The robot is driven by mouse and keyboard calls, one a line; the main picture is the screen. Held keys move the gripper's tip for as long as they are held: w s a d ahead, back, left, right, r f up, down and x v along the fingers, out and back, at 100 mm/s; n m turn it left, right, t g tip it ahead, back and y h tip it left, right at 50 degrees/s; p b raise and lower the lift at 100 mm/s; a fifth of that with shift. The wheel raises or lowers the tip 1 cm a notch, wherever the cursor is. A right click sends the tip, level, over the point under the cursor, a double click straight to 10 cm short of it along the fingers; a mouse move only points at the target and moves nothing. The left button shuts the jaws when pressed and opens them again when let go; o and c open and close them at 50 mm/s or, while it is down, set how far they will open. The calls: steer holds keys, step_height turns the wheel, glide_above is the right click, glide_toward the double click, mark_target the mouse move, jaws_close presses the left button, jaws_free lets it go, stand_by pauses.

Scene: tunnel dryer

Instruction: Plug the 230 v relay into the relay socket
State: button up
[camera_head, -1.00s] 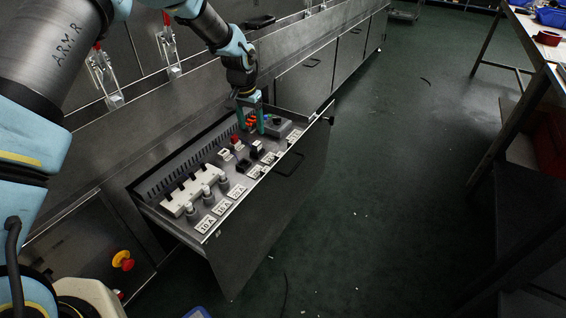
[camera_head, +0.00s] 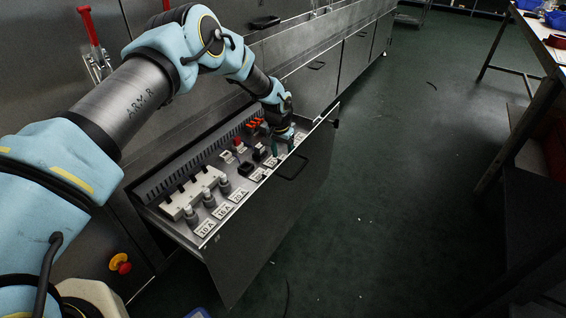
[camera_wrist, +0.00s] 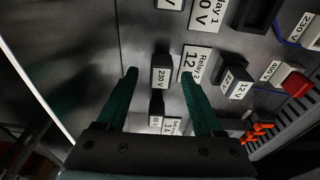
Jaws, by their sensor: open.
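The 230 V relay (camera_wrist: 160,76) is a small black block with a white 230 V label, upright on the grey panel. In the wrist view it shows between the two green fingers of my gripper (camera_wrist: 160,74). A gap shows on each side, so the fingers are open and not closed on it. In the head view my gripper (camera_head: 283,146) points down over the far end of the drawer and hides the relay. A black square socket (camera_wrist: 263,12), beside the "Relay 1 230 V" label, looks empty; it also seems to show in the head view (camera_head: 245,168).
A black block labelled 12 V (camera_wrist: 235,76) stands right of the gripper. A vented strip lines the drawer's back.

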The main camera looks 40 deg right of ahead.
steer(key=shift+w+d+f, duration=0.1)
steer(key=shift+f, duration=0.8)
jaws_close()
